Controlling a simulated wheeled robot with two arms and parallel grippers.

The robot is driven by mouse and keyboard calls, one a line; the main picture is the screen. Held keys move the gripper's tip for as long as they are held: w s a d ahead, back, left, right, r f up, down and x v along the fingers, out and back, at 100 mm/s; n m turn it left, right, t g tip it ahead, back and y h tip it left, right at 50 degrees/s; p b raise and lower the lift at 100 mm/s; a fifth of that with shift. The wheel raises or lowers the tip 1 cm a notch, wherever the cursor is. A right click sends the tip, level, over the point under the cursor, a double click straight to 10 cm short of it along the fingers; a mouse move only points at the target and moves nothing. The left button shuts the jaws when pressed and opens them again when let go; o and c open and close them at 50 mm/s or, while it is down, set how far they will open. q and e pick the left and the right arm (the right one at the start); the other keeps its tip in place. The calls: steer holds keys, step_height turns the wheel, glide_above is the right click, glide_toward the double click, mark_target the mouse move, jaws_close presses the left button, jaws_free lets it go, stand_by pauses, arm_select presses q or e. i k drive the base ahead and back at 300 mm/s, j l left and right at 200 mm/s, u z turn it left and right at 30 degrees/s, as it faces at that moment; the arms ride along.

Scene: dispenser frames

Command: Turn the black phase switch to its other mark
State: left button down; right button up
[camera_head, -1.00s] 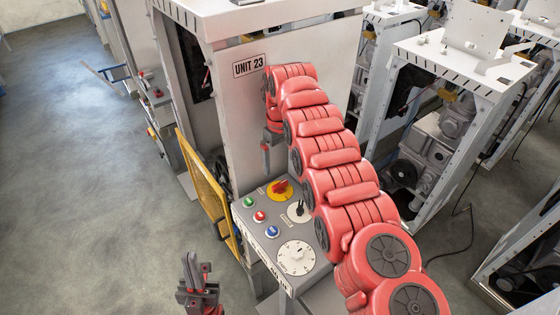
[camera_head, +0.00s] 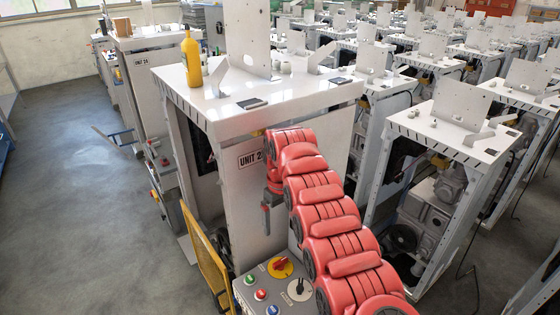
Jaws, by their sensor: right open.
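The black phase switch (camera_head: 299,287) sits on a round white plate on the grey control panel (camera_head: 247,298), low in the head view. Its mark is too small to read. My right arm crosses from the lower right, just beside the switch. My right gripper (camera_head: 267,222) is open and hangs in front of the cabinet face, above and behind the panel, apart from the switch. My left gripper is out of view.
A yellow guard frame (camera_head: 205,258) stands left of the panel. A yellow bottle (camera_head: 192,60) stands on the cabinet top. Open floor lies left.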

mark_target(300, 288)
steer(key=k, duration=1.5)
